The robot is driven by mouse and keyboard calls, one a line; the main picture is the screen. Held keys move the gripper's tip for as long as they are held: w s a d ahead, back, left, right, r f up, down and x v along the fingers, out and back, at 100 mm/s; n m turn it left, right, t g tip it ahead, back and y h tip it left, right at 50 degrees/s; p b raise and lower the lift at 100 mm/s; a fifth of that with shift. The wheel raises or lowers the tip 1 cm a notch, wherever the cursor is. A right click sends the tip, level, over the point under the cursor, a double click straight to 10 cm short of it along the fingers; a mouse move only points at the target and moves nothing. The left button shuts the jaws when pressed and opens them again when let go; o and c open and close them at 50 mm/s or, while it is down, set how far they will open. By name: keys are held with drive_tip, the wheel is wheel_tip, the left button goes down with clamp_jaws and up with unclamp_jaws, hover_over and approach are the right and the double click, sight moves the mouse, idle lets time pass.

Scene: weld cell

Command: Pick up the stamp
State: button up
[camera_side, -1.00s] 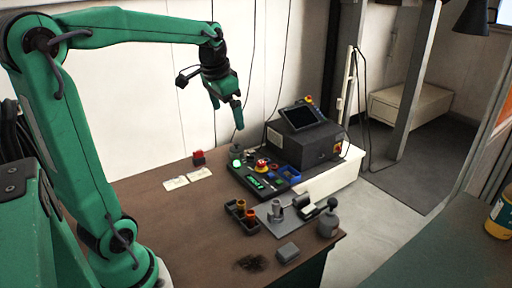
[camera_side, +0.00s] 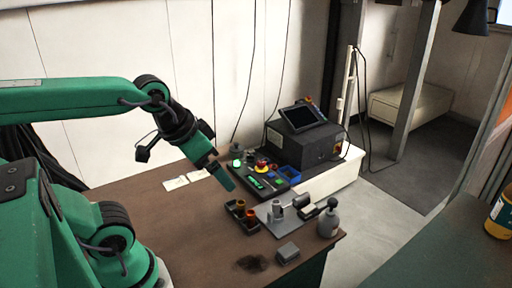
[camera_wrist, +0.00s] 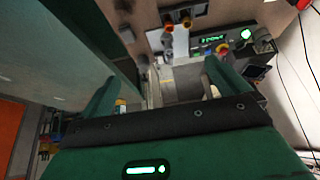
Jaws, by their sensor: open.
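My gripper (camera_side: 227,183) is open, above the bench beside the control box and black two-cup holder. Its two green fingers also show in the wrist view (camera_wrist: 163,82), spread apart with nothing seen held. I cannot tell for sure which object is the stamp. A grey piece with a rounded knob (camera_side: 328,222) stands upright at the bench's front right corner, apart from my gripper. A small red-topped block seen earlier beside the white cards (camera_side: 176,183) is now hidden behind my wrist.
The control box (camera_side: 263,179) has lit buttons. The black holder (camera_side: 254,228) carries orange-topped cups. A metal fixture plate (camera_side: 277,229) and a grey block (camera_side: 288,251) lie nearby. A screen unit (camera_side: 310,145) stands behind. The bench's left middle is clear.

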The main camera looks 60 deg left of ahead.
drive_tip(key=c, duration=1.1)
